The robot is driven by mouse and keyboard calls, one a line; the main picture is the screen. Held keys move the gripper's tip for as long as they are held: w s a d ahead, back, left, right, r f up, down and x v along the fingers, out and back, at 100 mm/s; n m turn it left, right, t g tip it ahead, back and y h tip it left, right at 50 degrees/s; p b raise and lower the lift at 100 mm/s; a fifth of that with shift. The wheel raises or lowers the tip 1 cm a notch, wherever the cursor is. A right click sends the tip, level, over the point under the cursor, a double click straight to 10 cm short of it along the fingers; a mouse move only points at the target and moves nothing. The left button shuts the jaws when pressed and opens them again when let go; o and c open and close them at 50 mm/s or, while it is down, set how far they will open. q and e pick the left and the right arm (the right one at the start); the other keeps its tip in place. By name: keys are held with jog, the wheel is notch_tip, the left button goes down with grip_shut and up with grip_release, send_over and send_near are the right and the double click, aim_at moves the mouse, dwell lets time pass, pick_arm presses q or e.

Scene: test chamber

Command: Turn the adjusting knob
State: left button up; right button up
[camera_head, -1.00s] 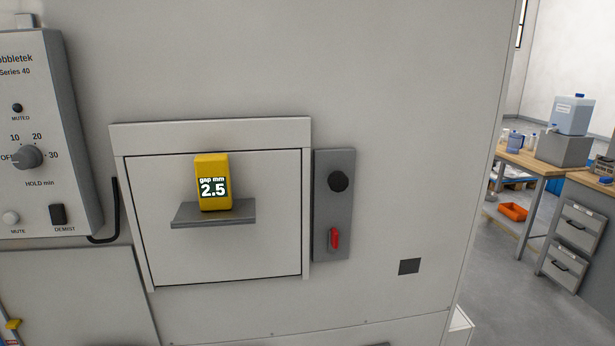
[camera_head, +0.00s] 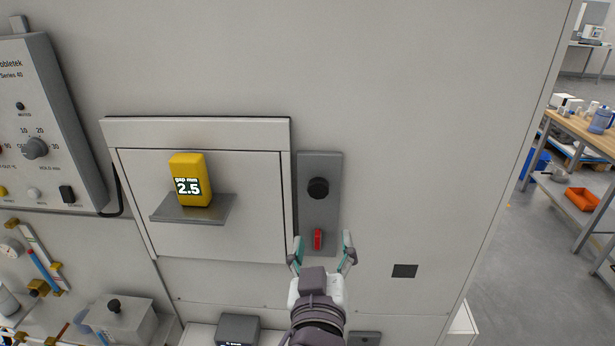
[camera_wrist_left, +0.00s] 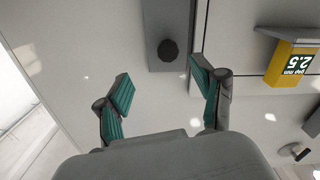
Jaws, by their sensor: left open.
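A round black knob (camera_head: 318,188) sits on the upper part of a grey vertical plate (camera_head: 308,218). A red lever (camera_head: 318,239) is lower on the same plate. My left gripper (camera_head: 322,243) is open, its two fingers spread on either side of the red lever in the head view, below the black knob. I cannot tell how far it is from the plate. The left wrist view shows the black knob (camera_wrist_left: 168,49) ahead, between and beyond the open fingers (camera_wrist_left: 162,76). Nothing is between the fingers. My right gripper is not in view.
A yellow block reading "gap mm 2.5" (camera_head: 190,180) stands on a small grey shelf (camera_head: 222,209) left of the plate. An instrument box with a dial (camera_head: 36,148) is at far left. The wall above and right of the plate is clear.

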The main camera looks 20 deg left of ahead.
pick_arm(q)
jog(key=r, duration=0.1)
jog(key=p, duration=0.2)
send_near(318, 193)
jog(key=w, duration=0.2)
jog(key=shift+n, duration=0.3)
jog(key=x, duration=0.8)
jog(key=shift+a+p, duration=0.25)
jog(key=shift+p, duration=0.1)
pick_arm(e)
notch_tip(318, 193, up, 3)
pick_arm(q)
jog(key=c, duration=1.1)
jog(key=shift+m, duration=1.5)
jog(key=shift+c, duration=0.2)
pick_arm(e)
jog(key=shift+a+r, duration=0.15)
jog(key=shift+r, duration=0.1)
